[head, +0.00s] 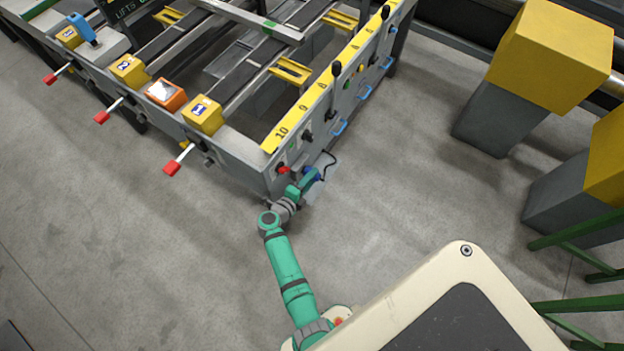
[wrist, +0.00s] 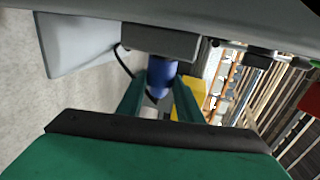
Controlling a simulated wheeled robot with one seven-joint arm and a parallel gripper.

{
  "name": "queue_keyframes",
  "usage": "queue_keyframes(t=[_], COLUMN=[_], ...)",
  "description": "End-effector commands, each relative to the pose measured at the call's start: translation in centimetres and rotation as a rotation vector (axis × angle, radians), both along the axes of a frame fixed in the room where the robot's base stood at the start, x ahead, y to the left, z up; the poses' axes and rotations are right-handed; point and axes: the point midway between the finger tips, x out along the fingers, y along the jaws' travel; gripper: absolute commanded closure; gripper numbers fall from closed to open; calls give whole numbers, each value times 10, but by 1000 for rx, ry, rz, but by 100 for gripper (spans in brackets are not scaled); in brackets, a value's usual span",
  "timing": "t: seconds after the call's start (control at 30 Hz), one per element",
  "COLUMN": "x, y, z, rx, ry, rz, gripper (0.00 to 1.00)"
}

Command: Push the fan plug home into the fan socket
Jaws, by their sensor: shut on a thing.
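The blue fan plug (wrist: 163,74) is between the two green fingers of my gripper (wrist: 161,88) in the wrist view. My gripper is shut on it. The plug's far end meets a grey box (wrist: 160,42), which looks like the fan socket, on the table's side; how deep it sits is hidden. In the head view, my gripper (head: 307,182) is at the table's near corner, with a bit of the blue plug (head: 312,173) showing. A black cable (head: 331,162) loops beside it.
The runout table (head: 232,150) has red-tipped levers on its left and a yellow numbered strip (head: 325,85) along its right side. A red knob (head: 283,170) is close to my gripper. Yellow and grey blocks (head: 550,55) stand at the right. The floor between is clear.

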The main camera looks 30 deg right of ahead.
Motion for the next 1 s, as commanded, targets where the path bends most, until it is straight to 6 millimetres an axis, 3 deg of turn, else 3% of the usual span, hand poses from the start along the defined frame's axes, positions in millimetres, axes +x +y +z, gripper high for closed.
queue_keyframes(t=[0.43,0.47,0.53,0.83,1.0], x=[9,9,9,8,3], y=[4,4,4,4,17], z=[1,1,1,0,4], rx=[-1,-1,0,0,0], ry=[-1,-1,-2,0,0], rz=[2,2,2,1,2], gripper=[94,61,46,46,46])
